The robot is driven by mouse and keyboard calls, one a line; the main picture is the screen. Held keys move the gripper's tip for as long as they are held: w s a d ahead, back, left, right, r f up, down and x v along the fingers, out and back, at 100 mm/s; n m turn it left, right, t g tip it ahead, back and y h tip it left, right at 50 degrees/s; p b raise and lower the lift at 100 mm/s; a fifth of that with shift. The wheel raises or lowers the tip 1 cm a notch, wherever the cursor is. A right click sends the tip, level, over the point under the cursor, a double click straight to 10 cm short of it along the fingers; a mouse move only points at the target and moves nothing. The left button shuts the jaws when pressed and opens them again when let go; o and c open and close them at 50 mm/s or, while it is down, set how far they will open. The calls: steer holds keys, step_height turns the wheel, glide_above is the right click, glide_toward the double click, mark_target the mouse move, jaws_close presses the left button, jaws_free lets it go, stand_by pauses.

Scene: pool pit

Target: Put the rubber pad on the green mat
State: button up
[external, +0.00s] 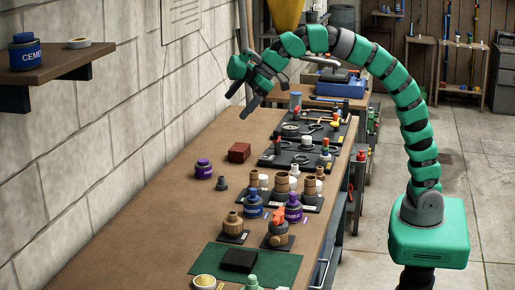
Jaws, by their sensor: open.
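A flat black block that looks like the rubber pad (239,260) lies on the green mat (285,269) at the near end of the workbench. The mat's front edge runs close to the bottom of the picture. My gripper (241,103) is open and empty. It hangs in the air near the block wall, above the far half of the bench, well away from the pad and mat.
Several pipe fittings (282,184) and cans stand mid-bench. A purple-lidded jar (203,168) and a red-brown block (239,152) are by the wall. Black tool trays (297,160) lie farther back. A yellow cup (204,282) sits at the mat's near-left corner. The bench's left side is mostly clear.

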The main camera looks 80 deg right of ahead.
steer(key=s+d+r+m+t+h, duration=0.1)
steer(key=s+d+r+m+t, duration=0.3)
steer(key=s+d+r, duration=0.3)
steer(key=s+d+r+m+t+h, duration=0.2)
steer(key=s+d+r+m+t, duration=0.2)
steer(key=s+d+r, duration=0.4)
steer(key=d+r, duration=0.4)
steer(key=d, duration=0.4)
steer(key=shift+d+m, duration=0.2)
steer(key=shift+m, duration=0.2)
